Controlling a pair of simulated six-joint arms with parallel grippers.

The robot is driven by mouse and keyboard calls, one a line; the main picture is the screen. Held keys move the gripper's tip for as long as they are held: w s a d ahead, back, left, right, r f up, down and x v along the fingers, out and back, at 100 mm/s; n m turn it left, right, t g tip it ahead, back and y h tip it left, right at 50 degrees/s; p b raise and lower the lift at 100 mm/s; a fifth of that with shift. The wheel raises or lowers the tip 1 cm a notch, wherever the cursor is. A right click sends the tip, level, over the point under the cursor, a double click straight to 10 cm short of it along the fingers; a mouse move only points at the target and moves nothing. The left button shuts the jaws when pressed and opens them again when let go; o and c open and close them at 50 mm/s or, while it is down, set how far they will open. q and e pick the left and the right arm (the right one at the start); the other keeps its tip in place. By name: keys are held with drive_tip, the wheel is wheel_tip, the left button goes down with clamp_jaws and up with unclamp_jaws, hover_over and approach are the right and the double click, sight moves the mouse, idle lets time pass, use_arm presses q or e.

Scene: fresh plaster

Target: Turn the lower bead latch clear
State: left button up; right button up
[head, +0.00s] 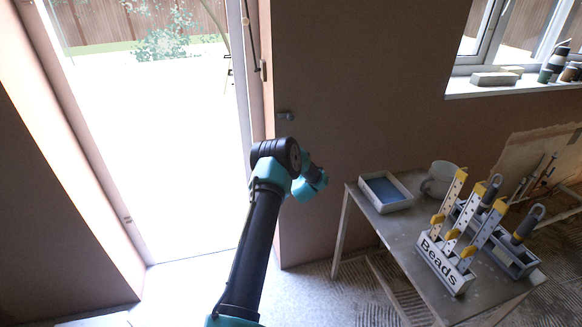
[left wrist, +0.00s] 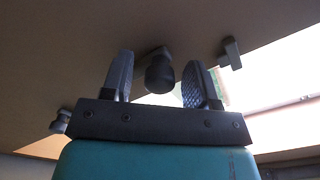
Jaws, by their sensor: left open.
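In the left wrist view a dark latch with a rounded end (left wrist: 159,76) sticks out from the brown wall surface. My left gripper (left wrist: 161,66) is open, with one finger on each side of this latch. Gaps show between the latch and the fingers; I cannot tell its depth between them. A second, smaller grey latch-like piece (left wrist: 231,52) is on the surface to the right. In the head view a small grey fitting (head: 285,116) is on the wall beside the doorway, above my left wrist. My left fingers are hidden there. My right gripper is not in view.
A grey knob (left wrist: 61,121) shows at the lower left of the wrist view. A bright doorway is left of my arm.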

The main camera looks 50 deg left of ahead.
use_arm(q)
drive_tip(key=shift+d, duration=0.15)
drive_tip(key=v, duration=1.7)
drive_tip(key=shift+d, duration=0.1)
drive_tip(key=s+d+f+m+h, duration=0.2)
drive_tip(key=d+f+m+h, duration=0.45)
drive_tip(key=d, duration=0.45)
drive_tip(key=s+d+f+m+h, duration=0.2)
drive_tip(key=d+f+m+h, duration=0.4)
drive_tip(key=d, duration=0.6)
drive_tip(key=s+d+f+m+g+h, duration=0.2)
drive_tip(key=s+d+m+g+h, duration=0.1)
drive_tip(key=s+d, duration=0.4)
drive_tip(key=s+d+f+m+g+h, duration=0.2)
drive_tip(key=s+d+m+g+h, duration=0.2)
drive_tip(key=s+d, duration=0.3)
drive_tip(key=s, duration=0.5)
